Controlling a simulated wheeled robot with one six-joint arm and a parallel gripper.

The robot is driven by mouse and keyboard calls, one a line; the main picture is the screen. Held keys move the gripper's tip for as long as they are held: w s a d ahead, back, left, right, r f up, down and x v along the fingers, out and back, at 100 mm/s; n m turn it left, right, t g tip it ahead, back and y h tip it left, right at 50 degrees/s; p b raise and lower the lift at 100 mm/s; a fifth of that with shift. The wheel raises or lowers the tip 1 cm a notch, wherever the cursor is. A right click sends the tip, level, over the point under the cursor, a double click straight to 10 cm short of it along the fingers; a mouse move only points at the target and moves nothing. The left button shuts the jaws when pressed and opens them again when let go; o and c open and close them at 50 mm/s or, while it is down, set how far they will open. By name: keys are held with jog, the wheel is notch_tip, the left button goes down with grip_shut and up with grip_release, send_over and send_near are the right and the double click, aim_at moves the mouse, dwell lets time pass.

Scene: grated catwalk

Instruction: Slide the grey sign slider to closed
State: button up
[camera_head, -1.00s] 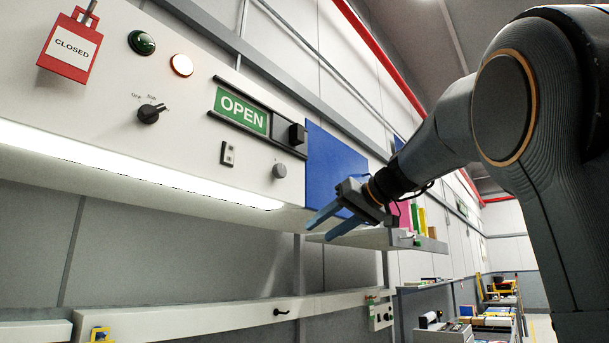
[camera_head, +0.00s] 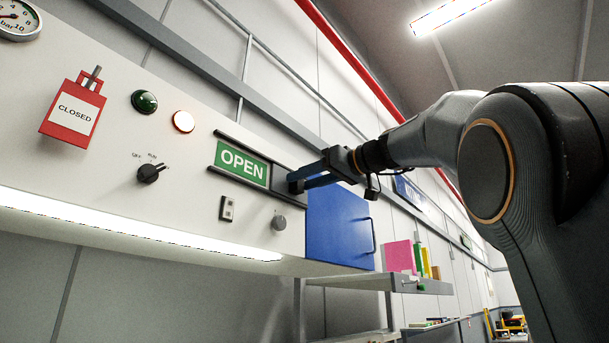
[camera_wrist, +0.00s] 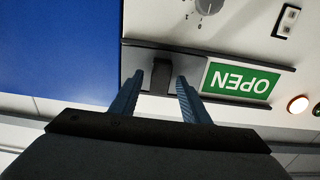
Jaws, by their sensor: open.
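The sign slider is a grey plate (camera_wrist: 138,60) with a dark block knob (camera_wrist: 161,76) in a dark-railed track on the white panel. The green sign beside it reads OPEN (camera_head: 241,163) and shows upside down in the wrist view (camera_wrist: 240,82). The plate is at the right of the sign in the head view. My gripper (camera_head: 296,181) is open at the knob. In the wrist view my fingertips (camera_wrist: 160,80) lie on either side of the knob, with a gap showing on each side. My fingers mostly hide the knob in the head view.
A blue cabinet (camera_head: 338,228) with a handle is right of the sign. A round dial (camera_head: 279,222) and a small switch (camera_head: 227,208) are below it. A rotary knob (camera_head: 150,173), lamps and a red CLOSED tag (camera_head: 73,110) are further left. A shelf (camera_head: 375,283) holds books.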

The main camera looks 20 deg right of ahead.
jog(key=shift+w+a, duration=0.25)
jog(key=shift+w, duration=0.05)
grip_shut()
jog(key=shift+d, duration=0.1)
